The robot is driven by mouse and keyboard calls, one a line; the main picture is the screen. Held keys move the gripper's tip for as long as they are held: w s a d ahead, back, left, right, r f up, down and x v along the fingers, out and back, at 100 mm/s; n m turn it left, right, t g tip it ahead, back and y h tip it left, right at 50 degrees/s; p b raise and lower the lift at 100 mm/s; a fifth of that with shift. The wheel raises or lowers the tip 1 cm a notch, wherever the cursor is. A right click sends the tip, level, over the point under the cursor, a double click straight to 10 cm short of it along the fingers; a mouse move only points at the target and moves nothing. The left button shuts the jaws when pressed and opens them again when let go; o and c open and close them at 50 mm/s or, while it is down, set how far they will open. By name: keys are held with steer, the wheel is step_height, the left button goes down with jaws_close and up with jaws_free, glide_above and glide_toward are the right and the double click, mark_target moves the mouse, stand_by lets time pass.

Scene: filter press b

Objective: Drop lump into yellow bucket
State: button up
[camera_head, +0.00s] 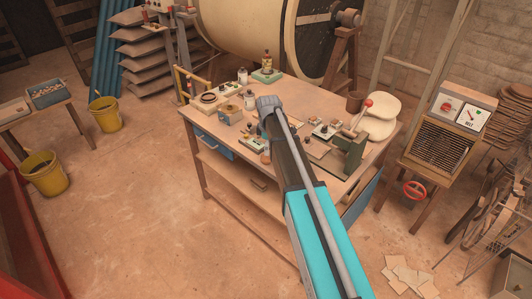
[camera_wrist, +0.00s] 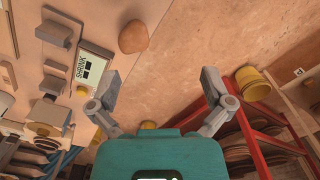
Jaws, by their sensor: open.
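The lump (camera_wrist: 133,37) is a rounded brown piece in the wrist view, ahead of the left finger and clear of both fingers. I cannot tell what surface it rests on. My gripper (camera_wrist: 160,88) is open, with its fingers wide apart and nothing between their tips. A yellow bucket (camera_wrist: 252,83) shows to the right of the right finger in the wrist view. In the head view, two yellow buckets stand on the floor at left: one farther off (camera_head: 105,115) and one nearer (camera_head: 45,174).
A wooden workbench (camera_head: 225,185) crowded with small devices stands mid-view under my arm. A side table (camera_head: 22,117) with a blue-grey bin (camera_head: 47,97) is at left. Red framework (camera_wrist: 270,140) lies at right in the wrist view. The floor between buckets and bench is clear.

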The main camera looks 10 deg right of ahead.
mark_target(266, 157)
steer(key=w+r+n, duration=0.1)
steer(key=w+r+n+p, duration=0.1)
steer(key=w, duration=0.1)
steer(key=shift+w+r, duration=0.3)
steer(key=shift+r, duration=0.05)
steer(key=shift+f, duration=0.1)
step_height(266, 157, down, 8)
steer(key=b, duration=0.8)
steer(key=shift+f, duration=0.25)
steer(key=shift+f, duration=0.1)
stand_by(0.3)
steer(key=f+b, duration=0.3)
steer(key=shift+w, duration=0.3)
steer(key=shift+f+b, duration=1)
steer(key=shift+b, duration=0.2)
